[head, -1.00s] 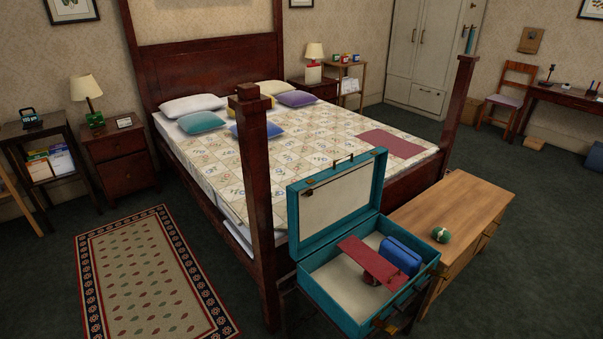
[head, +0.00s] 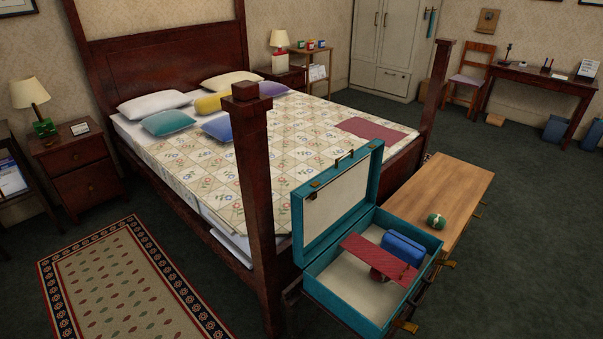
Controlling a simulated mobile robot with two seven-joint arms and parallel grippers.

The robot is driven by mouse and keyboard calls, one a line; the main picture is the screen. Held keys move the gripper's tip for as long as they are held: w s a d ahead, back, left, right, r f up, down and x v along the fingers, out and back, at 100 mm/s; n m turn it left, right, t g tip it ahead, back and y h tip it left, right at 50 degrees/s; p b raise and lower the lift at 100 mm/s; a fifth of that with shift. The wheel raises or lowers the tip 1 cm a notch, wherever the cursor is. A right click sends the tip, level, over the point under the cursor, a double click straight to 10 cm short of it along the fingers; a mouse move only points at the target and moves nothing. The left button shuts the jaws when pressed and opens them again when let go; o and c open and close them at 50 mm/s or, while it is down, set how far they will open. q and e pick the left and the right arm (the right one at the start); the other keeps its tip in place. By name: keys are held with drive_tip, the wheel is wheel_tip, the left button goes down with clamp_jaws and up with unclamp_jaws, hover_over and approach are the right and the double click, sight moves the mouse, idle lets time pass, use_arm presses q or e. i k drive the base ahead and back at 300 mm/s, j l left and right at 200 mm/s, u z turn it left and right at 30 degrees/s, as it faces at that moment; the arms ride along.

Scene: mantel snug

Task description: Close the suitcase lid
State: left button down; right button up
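The teal suitcase (head: 322,297) stands open beside the bed's foot post. Its lid (head: 340,200) is raised nearly upright, leaning back toward the bed, with a pale lining and a handle on its top edge. Inside the base lie a blue case-like thing (head: 404,249) and a flat dark red thing (head: 381,262), slanting across the pale floor of the base. What lies under the red thing is partly hidden. Neither of my grippers is in view.
A wooden bench chest (head: 455,195) stands right behind the suitcase, with a green ball-like thing (head: 436,221) on top. The bed post (head: 262,210) rises close on the suitcase's left. A patterned rug (head: 120,295) lies at left. Dark carpet is clear at right.

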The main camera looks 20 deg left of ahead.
sight(347, 190)
drive_tip(key=i+j+z, duration=0.15)
drive_tip(key=j, duration=0.4)
drive_tip(key=i+j+z, duration=0.2)
drive_tip(key=j, duration=0.4)
drive_tip(key=j+z, duration=0.15)
drive_tip(key=j, duration=0.4)
